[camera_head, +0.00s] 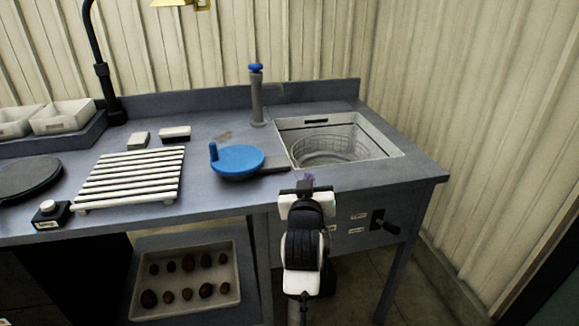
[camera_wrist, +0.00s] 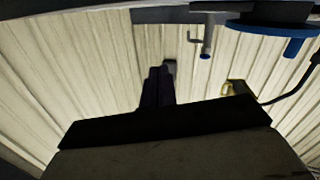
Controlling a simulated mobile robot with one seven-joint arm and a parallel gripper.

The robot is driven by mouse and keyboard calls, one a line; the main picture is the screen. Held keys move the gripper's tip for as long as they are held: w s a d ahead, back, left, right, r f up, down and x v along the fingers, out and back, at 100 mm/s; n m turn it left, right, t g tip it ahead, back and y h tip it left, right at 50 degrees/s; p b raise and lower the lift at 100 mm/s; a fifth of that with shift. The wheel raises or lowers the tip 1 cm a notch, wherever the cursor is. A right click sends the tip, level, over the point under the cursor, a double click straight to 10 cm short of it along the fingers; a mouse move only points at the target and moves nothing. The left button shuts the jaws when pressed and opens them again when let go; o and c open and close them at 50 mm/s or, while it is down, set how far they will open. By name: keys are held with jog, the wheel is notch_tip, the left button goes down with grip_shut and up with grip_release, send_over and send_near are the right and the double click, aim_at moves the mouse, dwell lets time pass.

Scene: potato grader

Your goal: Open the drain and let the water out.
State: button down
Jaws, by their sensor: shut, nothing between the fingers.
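The sink basin (camera_head: 395,152) is set into the right end of the bench, with a round wire basket (camera_head: 330,148) inside. I cannot make out the water level. A black handle (camera_head: 388,224) on a dark plate sits on the bench's front panel below the basin, with small white labels (camera_head: 358,216) to its left. My gripper (camera_head: 308,182) is at the bench's front edge, in front of the basin and left of the handle. It is shut and empty. Its dark fingers (camera_wrist: 158,88) show in the wrist view, apart from the handle.
A blue crank disc (camera_head: 237,160) lies left of the basin; it also shows in the wrist view (camera_wrist: 270,24). A grey tap (camera_head: 257,100) with a blue top stands behind. A white slatted rack (camera_head: 133,177) is further left. A potato tray (camera_head: 233,285) sits below.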

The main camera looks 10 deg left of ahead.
jog(key=s+a+r+t+y, duration=0.1)
jog(key=a+r+y, duration=0.1)
jog(key=a+r, duration=0.2)
jog(key=shift+a+r+t, duration=0.2)
jog(key=shift+r+t, duration=0.15)
jog(key=shift+t, duration=0.05)
jog(key=shift+s, duration=0.1)
